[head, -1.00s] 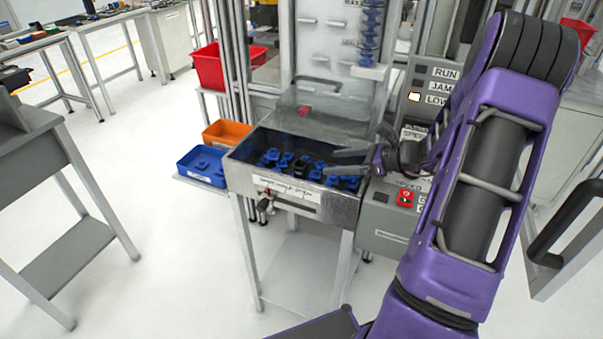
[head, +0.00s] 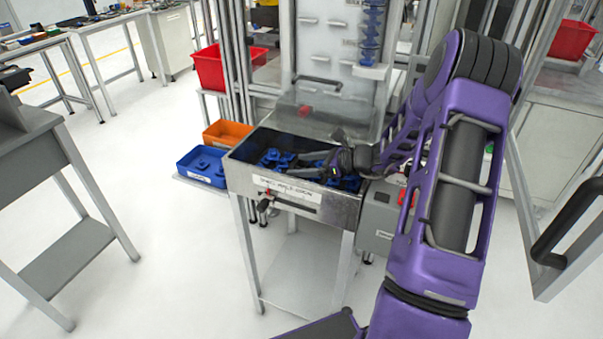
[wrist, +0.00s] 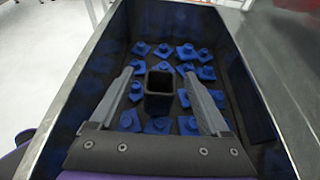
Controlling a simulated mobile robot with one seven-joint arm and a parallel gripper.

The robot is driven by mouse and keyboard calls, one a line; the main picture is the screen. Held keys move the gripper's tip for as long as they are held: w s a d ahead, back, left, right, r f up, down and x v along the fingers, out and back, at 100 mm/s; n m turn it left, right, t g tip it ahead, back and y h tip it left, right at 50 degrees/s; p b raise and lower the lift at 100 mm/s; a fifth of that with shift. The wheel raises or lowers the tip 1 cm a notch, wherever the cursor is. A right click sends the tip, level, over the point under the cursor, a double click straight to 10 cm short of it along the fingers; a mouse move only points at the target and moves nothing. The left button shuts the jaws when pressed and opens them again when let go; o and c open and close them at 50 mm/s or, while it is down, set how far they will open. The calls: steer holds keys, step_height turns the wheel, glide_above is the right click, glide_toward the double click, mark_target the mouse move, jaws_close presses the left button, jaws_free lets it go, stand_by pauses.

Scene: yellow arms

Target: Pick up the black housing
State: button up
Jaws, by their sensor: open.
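The black housing (wrist: 159,87) is a small square, open-topped box among blue parts in the metal bin, seen in the wrist view. My gripper (wrist: 160,80) is open, with one finger on each side of the housing and a gap on both sides. In the head view my gripper (head: 308,162) reaches into the bin (head: 320,208) from the right, and the housing cannot be made out there behind it. Several blue parts (wrist: 187,52), square bases with round knobs, lie around the housing on the bin floor.
The bin's walls (wrist: 75,85) rise close on both sides of my gripper. A blue tray (head: 203,180) and an orange tray (head: 228,130) sit left of the bin. A grey control box (head: 378,212) stands to its right, and a clear panel (head: 320,118) is behind.

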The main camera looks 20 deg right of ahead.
jaws_close()
stand_by(0.3)
